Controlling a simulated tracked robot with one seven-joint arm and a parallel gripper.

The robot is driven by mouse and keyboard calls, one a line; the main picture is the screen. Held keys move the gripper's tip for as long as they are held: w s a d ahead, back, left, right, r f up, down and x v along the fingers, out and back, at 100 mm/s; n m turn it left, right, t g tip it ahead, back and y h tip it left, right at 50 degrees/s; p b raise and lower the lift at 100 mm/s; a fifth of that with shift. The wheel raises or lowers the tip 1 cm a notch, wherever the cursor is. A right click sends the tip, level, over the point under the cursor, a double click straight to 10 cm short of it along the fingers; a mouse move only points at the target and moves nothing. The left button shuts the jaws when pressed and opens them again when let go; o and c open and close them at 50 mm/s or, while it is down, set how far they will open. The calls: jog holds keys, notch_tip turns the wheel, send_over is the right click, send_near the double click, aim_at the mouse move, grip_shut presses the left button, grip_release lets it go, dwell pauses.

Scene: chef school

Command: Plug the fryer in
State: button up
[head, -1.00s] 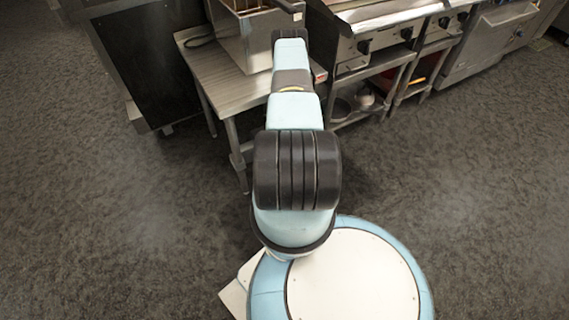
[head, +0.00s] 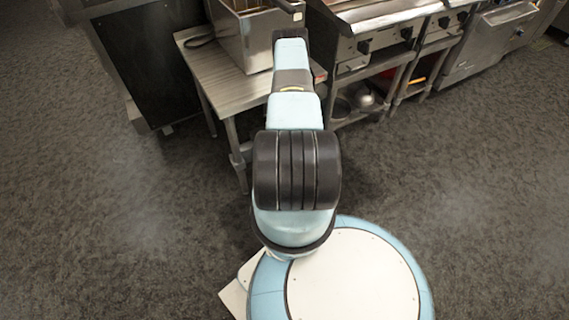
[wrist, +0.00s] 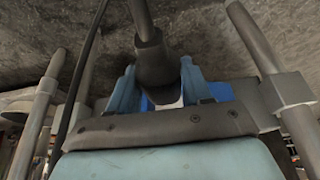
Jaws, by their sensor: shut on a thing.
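The fryer (head: 240,44) is a steel box on a metal side table in the head view, with part of it behind my arm. A dark cord (head: 200,40) lies on the table to its left. In the wrist view my gripper (wrist: 158,80) has its blue fingers shut on a dark plug (wrist: 150,58), and a thick dark lead runs up from it. The plug's front end is hidden between the fingers. A bright blue part and a small white patch show behind them; I cannot tell whether these are a socket. In the head view my gripper is hidden by my arm.
The side table (head: 232,92) stands between a black cabinet (head: 145,60) and a steel range (head: 375,35). A metal pot (head: 365,98) sits on the range's lower shelf. Grey metal posts (wrist: 40,115) flank my gripper in the wrist view. The floor around my base is clear.

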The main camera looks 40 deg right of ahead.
jog(key=shift+w+d, duration=0.2)
jog(key=shift+w, duration=0.55)
jog(key=shift+w+d, duration=0.15)
jog(key=shift+w, duration=0.6)
jog(key=shift+w+d, duration=0.2)
jog(key=shift+w, duration=0.55)
dwell(1.2)
jog(key=shift+s, duration=0.1)
jog(key=shift+s+a, duration=0.2)
jog(key=shift+s, duration=0.6)
jog(key=shift+s+a, duration=0.2)
jog(key=shift+s, duration=0.65)
jog(key=shift+s+a, duration=0.2)
jog(key=shift+s, duration=0.6)
jog(key=shift+s, duration=0.1)
jog(key=shift+s, duration=0.1)
